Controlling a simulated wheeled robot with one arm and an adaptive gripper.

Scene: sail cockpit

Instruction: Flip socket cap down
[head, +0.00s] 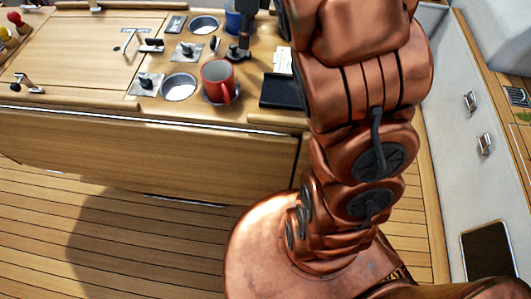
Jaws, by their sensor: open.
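Two square metal plates with dark raised fittings are set in the wooden table top: a rear plate (186,51) and a front plate (146,84). Their fittings are small here, and I cannot tell which one is the socket cap or whether a cap is up or down. A small dark upright piece (215,44) stands right of the rear plate. My gripper (238,54) is dark and open, seen in part just behind the red mug. It is to the right of both plates and appears apart from them.
A red mug (219,82) stands in a holder beside an empty round recess (179,87). Another recess (204,25) and a blue mug (233,22) are behind. A black tray (281,92) lies right. A winch-like handle (131,42) is on the table's left part.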

